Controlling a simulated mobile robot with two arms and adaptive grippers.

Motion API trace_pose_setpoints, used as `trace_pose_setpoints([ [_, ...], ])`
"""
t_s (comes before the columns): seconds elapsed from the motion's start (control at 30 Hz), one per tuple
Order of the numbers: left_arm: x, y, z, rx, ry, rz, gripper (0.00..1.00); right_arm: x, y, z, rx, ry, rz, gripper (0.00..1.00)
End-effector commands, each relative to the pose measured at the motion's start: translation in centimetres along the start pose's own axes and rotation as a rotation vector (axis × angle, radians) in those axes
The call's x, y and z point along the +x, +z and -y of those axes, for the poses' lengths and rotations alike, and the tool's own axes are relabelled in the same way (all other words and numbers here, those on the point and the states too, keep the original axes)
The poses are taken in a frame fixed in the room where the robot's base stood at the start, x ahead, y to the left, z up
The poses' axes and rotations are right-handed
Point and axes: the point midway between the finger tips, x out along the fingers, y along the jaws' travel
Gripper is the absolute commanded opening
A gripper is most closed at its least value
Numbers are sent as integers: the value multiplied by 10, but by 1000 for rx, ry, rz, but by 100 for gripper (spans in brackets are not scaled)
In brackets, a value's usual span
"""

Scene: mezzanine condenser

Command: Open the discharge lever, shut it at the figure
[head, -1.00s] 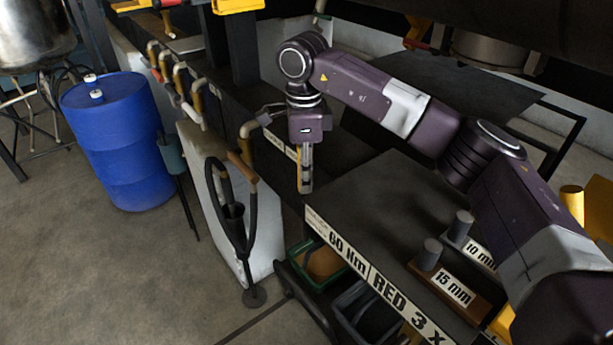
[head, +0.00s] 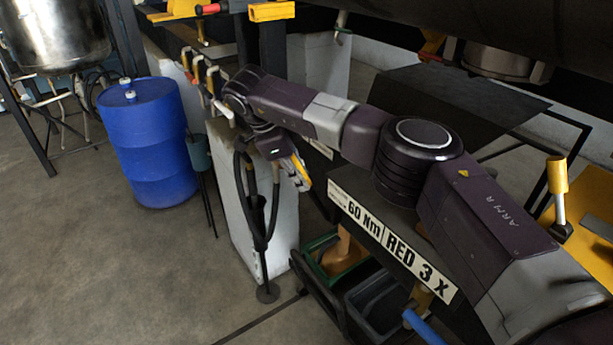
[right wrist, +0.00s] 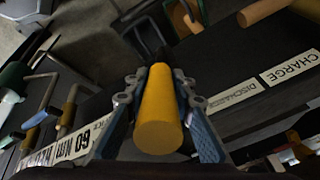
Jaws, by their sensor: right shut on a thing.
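My right gripper (head: 298,172) is low beside the bench edge, left of the 60 Nm label. In the right wrist view, my right gripper (right wrist: 160,88) is shut around a yellow cylindrical handle (right wrist: 158,125), with one finger on each side of it. The handle points toward the camera. A DISCHARGE label (right wrist: 234,94) lies to its right, so it appears to be the discharge lever's handle. The lever's lower end is hidden. A CHARGE label (right wrist: 290,66) is farther right. No figure readout can be made out. My left gripper is not in view.
A blue drum (head: 150,145) stands on the floor at left. A white block (head: 247,225) with black hoses is just left of the gripper. A bench label reads 60 Nm, RED 3 X (head: 390,238). Bins (head: 335,258) sit below. Floor at lower left is clear.

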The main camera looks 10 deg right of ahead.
Motion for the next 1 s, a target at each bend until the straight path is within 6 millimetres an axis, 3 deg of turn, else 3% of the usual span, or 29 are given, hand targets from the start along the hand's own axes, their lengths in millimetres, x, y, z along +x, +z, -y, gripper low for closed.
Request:
trace_pose_setpoints([
  [0.3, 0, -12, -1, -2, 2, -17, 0, -3, 2, 0, 0, -11, -1, 0],
  [0.33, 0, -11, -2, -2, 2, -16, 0, -3, 2, 1, 1, -11, -1, 25],
  [0.47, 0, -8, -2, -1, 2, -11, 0, -3, 2, 1, 2, -10, -1, 39],
  [0.77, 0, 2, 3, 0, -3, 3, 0, -3, 1, 0, 2, -9, -3, 40],
  [1.0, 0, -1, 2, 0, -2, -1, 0, -35, 2, 1, 2, -13, -2, 40],
])
